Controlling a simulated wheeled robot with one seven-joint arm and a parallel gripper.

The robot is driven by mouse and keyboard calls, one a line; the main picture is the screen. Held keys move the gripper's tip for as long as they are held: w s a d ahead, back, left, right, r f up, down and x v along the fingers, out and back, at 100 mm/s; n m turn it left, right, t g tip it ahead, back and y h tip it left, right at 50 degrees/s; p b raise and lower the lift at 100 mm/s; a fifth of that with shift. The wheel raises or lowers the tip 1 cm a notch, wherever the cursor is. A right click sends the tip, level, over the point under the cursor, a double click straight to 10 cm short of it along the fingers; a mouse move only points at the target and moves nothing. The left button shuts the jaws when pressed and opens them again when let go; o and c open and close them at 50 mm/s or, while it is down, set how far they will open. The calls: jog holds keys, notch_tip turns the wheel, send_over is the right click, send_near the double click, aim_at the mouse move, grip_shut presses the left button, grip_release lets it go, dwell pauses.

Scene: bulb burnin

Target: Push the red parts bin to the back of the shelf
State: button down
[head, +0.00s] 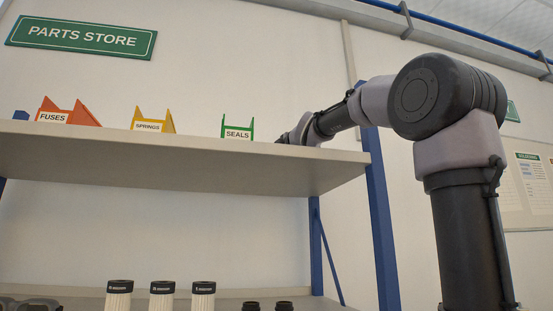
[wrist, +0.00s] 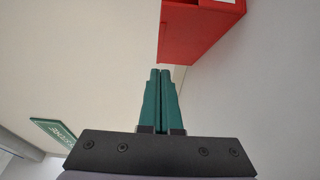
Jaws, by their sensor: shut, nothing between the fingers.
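In the head view my arm reaches over the right end of the upper shelf (head: 180,167), and the fingers are hidden. I cannot make out the red bin there for certain; an orange-red bin labelled FUSES (head: 82,117) stands at the left.
A yellow SPRINGS bin (head: 168,121) and a green SEALS bin (head: 250,129) stand along the upper shelf, with a blue item (head: 21,115) at far left. A blue post (head: 380,215) supports the right end. White cylinders (head: 162,302) stand on the lower shelf.

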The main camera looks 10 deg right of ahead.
jog(key=v, duration=1)
jog(key=c, duration=1.5)
grip_release()
jog(key=shift+c, duration=0.2)
